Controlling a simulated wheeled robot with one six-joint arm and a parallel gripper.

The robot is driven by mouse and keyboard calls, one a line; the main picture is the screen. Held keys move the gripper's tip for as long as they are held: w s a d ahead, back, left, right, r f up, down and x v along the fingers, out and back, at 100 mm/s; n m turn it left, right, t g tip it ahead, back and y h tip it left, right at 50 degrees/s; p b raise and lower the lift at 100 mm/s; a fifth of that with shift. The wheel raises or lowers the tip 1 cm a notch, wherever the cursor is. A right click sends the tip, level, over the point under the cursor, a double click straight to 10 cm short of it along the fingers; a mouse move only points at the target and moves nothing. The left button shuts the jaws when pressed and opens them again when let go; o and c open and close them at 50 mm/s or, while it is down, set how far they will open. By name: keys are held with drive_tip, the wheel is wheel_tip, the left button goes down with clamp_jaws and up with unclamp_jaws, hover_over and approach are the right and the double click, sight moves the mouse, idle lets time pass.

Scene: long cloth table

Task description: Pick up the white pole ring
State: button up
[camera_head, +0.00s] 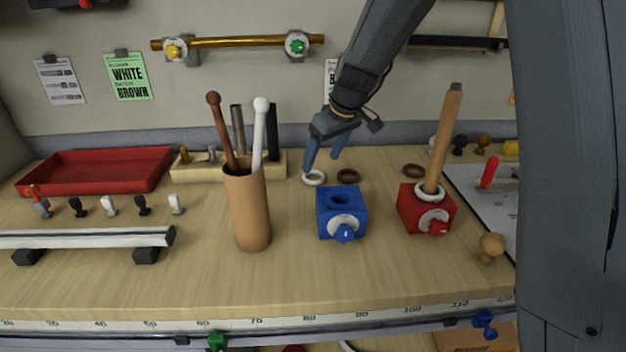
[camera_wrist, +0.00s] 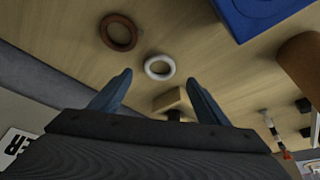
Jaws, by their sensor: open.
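A white ring (camera_head: 314,184) lies flat on the table between the blue block and the wooden rack; it also shows in the wrist view (camera_wrist: 148,67), just past the fingertips and roughly centred between them. A second white ring (camera_head: 420,189) sits around the foot of a wooden pole (camera_head: 445,135) that stands tilted in the red block (camera_head: 410,212). My gripper (camera_head: 322,164) is open and empty, pointing down close to the loose white ring. Its fingers (camera_wrist: 160,78) are spread wide. Whether a fingertip touches the ring, I cannot tell.
A brown ring (camera_head: 348,182) lies just right of the white ring. A blue block (camera_head: 328,210) with a knob stands in front. A brown cup (camera_head: 250,215) holding two poles stands left. Behind is a wooden rack (camera_head: 188,173); another brown ring (camera_head: 405,171) lies further right.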

drive_tip(key=shift+p+x, duration=0.8)
drive_tip(key=shift+x, duration=2.3)
drive_tip(key=shift+w, duration=0.15)
drive_tip(key=c, duration=1.1)
drive_tip(key=shift+c, duration=0.2)
